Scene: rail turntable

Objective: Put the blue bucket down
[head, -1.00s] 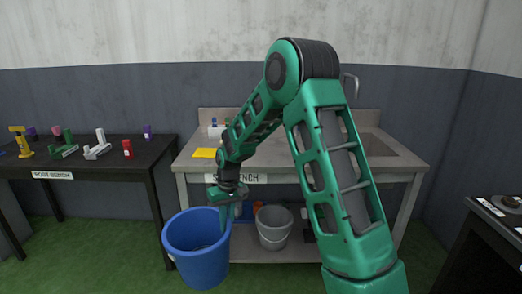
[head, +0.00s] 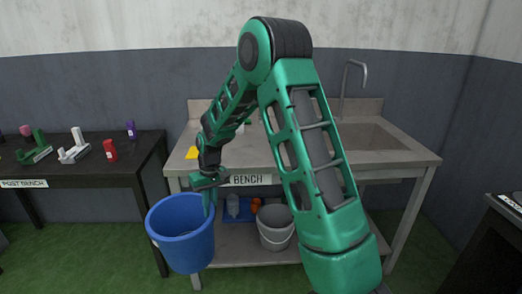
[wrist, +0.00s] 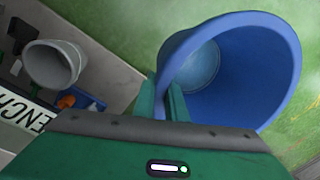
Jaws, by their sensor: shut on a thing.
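The blue bucket (head: 181,236) hangs upright from my gripper (head: 209,197), in front of the left end of the sink bench. In the wrist view my gripper (wrist: 170,100) is shut on the near rim of the blue bucket (wrist: 283,62), one finger on each side of the wall. The bucket looks empty inside. In the head view, the bucket's lower part appears above the green floor, but the gap beneath it is hard to judge.
The sink bench (head: 400,157) has a lower shelf (head: 232,247) holding a grey bucket (head: 275,232) and small orange and blue items. The post bench (head: 70,172) stands left with several coloured parts. A dark table (head: 490,240) is at right. Green floor (head: 85,250) is clear at lower left.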

